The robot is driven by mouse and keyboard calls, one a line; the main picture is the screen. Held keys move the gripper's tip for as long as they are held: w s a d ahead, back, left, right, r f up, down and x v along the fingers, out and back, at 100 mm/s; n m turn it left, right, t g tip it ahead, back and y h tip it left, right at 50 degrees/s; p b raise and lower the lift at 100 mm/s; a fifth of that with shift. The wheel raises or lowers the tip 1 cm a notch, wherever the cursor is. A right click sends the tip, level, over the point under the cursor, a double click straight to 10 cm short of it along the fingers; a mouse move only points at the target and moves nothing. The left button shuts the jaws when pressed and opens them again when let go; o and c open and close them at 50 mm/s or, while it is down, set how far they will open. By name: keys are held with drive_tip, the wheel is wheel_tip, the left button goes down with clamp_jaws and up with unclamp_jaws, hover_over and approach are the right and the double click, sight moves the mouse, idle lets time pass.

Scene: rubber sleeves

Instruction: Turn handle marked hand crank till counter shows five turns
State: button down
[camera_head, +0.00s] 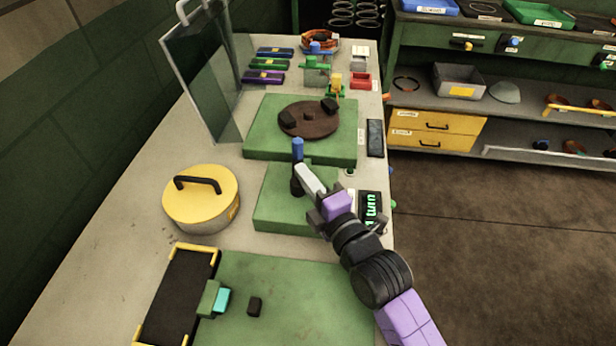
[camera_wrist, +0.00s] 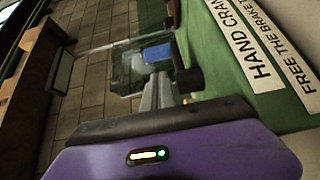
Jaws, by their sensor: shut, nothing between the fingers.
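The hand crank stands on a green base (camera_head: 272,207), with an upright blue handle (camera_head: 297,149) above a dark part (camera_head: 297,184). The wrist view shows the blue handle (camera_wrist: 158,52) just beyond the fingertips, and a label (camera_wrist: 252,62) reading HAND CRANK on green. My gripper (camera_head: 301,170) is shut and empty, its pale fingers close beside the handle; I cannot tell whether they touch it. The counter (camera_head: 371,206) is a dark box with green digits at the right of the base, partly behind my arm; its digits are not legible.
A yellow-lidded round pot (camera_head: 200,197) stands left of the crank. A green plate with a brown disc (camera_head: 309,120) lies behind it, and a clear upright panel (camera_head: 200,75) stands at back left. A second label (camera_wrist: 290,50) beside the first begins FREE THE BRAKE.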

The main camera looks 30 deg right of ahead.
sight(302, 151)
drive_tip(key=w, duration=0.6)
drive_tip(key=shift+w+p, duration=0.35)
drive_tip(key=shift+p, duration=0.05)
drive_tip(key=shift+s+d+b, duration=0.1)
drive_tip(key=shift+d+b, duration=0.25)
drive_tip(key=shift+b, duration=0.3)
drive_tip(key=shift+s+d+f+b, duration=0.15)
drive_tip(key=shift+d+b, duration=0.25)
drive_tip(key=shift+b, duration=0.2)
drive_tip(key=shift+s+d+b, duration=0.45)
drive_tip(key=shift+d+b, duration=0.2)
drive_tip(key=shift+b, duration=0.05)
drive_tip(key=shift+s+d+r, duration=0.1)
drive_tip(key=shift+d+r, duration=0.05)
drive_tip(key=shift+r, duration=0.05)
drive_tip(key=shift+s, duration=0.1)
